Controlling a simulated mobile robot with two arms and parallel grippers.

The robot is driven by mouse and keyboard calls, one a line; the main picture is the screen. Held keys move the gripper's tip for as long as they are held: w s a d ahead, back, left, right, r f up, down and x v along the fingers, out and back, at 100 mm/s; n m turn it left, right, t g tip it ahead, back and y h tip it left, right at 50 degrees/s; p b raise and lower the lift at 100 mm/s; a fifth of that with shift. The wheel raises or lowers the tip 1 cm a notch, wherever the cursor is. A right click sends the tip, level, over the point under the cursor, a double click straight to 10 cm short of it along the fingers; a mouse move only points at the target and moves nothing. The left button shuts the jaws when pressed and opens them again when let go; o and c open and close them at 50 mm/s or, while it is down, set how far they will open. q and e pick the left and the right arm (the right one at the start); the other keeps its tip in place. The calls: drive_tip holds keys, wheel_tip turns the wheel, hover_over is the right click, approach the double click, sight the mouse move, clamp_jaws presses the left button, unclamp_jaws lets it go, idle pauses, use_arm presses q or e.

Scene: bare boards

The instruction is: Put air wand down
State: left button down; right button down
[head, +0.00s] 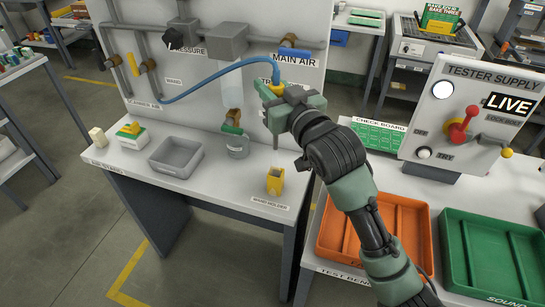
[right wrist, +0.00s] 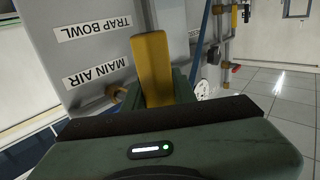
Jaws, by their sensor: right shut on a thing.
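My right gripper (head: 278,104) is shut on the air wand, whose yellow part (head: 275,86) shows at the far side of the jaws. The yellow wand also stands out between the jaws in the right wrist view (right wrist: 153,68). A blue hose (head: 213,75) curves from the pipe at the left up to the wand. The yellow wand holder (head: 275,184) stands on the bench's front right, below and apart from the gripper, with a "WAND HOLDER" label before it. My left gripper is not in view.
On the bench (head: 222,188) are a grey tray (head: 176,157), a green-and-yellow item (head: 131,133) and a grey cup (head: 237,147) beneath the trap bowl. A grey panel (head: 205,72) with pipes rises behind. Orange (head: 423,240) and green (head: 452,250) trays lie right, below the tester panel (head: 465,85).

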wheel_tip(320, 180, down, 16)
drive_tip(key=shift+r, duration=0.25)
drive_tip(key=shift+f, duration=0.15)
drive_tip(key=c, duration=1.1)
unclamp_jaws()
drive_tip(key=shift+s+d, duration=0.1)
drive_tip(key=b+v, duration=0.1)
drive_tip(key=v, duration=1.1)
